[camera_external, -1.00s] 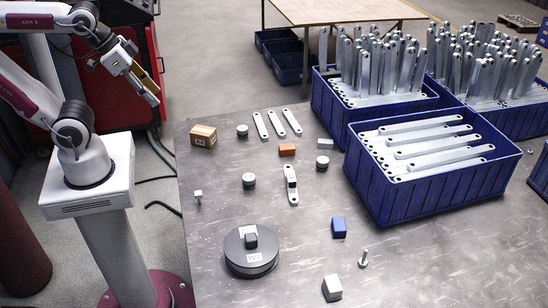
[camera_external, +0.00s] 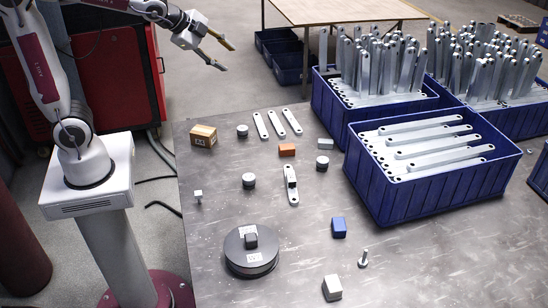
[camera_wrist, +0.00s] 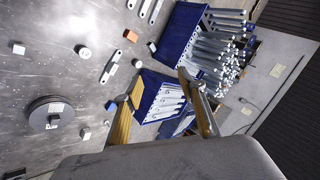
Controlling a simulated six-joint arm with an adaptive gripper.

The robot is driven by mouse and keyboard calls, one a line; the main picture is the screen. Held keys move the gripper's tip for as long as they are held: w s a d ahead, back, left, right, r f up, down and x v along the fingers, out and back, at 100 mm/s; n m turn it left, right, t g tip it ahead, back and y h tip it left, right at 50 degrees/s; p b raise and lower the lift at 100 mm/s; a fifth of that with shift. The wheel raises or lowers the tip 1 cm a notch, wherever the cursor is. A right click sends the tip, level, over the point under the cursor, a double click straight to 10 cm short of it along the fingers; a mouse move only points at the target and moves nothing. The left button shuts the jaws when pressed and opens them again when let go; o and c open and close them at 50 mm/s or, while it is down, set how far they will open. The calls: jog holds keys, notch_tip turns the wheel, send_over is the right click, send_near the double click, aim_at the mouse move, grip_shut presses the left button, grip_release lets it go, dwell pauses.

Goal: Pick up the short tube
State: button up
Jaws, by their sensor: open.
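No single piece is clearly the short tube. Several short, round grey pieces with pale labels stand on the table: one at the back left (camera_external: 242,131), one near the middle (camera_external: 249,181) and one to the right (camera_external: 322,163). I cannot tell whether any is hollow. A short round piece also shows in the wrist view (camera_wrist: 84,52). My gripper (camera_external: 228,58) is open and empty, high beyond the table's back left, well apart from these pieces. Its spread fingers also show in the wrist view (camera_wrist: 155,88).
Blue crates (camera_external: 435,195) of galvanized brackets fill the right side. A large grey disc (camera_external: 250,262) lies at the front. A cardboard box (camera_external: 203,136), an orange block (camera_external: 287,150), a blue block (camera_external: 339,227) and loose brackets (camera_external: 291,185) are scattered about. The table's front left is mostly clear.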

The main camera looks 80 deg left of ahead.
jog(key=w+a+f+m+t, duration=0.1)
jog(key=w+a+f+m, duration=0.3)
jog(key=w, duration=0.5)
jog(key=w+a+f+m+t+h, duration=0.1)
jog(key=w+a+f+m, duration=0.1)
jog(key=w+f+m, duration=0.45)
jog(key=w+a+f+m+t, duration=0.1)
jog(key=w+a+f+m, duration=0.15)
jog(key=w+m, duration=0.6)
jog(key=w+a+f+m+t+h, duration=0.1)
jog(key=w+f+m+h, duration=0.1)
jog(key=w+f, duration=0.3)
jog(key=w+a+f+m+h, duration=0.1)
jog(key=w+f+m, duration=0.2)
jog(key=f, duration=0.5)
jog(key=m+h, duration=0.4)
jog(key=m, duration=0.3)
send_near(320, 141)
jog(key=w, duration=0.2)
jog(key=shift+w+d+f, duration=0.1)
jog(key=shift+w+d, duration=0.25)
jog(key=shift+d, duration=0.05)
jog(key=shift+s+d+f, duration=0.15)
jog(key=shift+s+f, duration=0.05)
jog(key=shift+f, duration=0.25)
jog(key=shift+x, duration=1.35)
